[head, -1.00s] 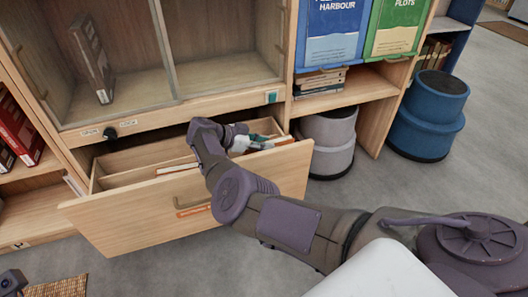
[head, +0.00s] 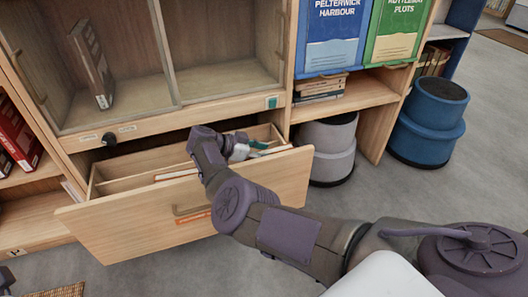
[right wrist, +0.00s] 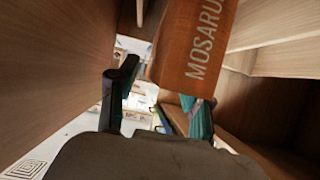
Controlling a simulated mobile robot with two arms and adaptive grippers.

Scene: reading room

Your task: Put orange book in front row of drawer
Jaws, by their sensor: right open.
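The pulled-out wooden drawer (head: 140,225) is below the glass-fronted cabinet. My right gripper (head: 250,149) is at the drawer's right part, its arm reaching over the drawer front. An orange book (right wrist: 195,45) with light spine lettering, "MOSARU" readable, fills the top middle of the right wrist view. Right gripper fingers (right wrist: 160,105) are apart, with teal pads; the book is close by, its lower end near the fingers. I cannot tell whether they touch. In the head view, a thin orange-and-white edge (head: 175,174) shows inside the drawer. A dark piece at the lower left edge may be my left gripper.
The drawer has an inner divider (head: 150,178) and close wooden walls. A grey stool (head: 328,150) and a blue stool (head: 425,120) stand to the right. Red books (head: 15,135) fill a shelf on the left.

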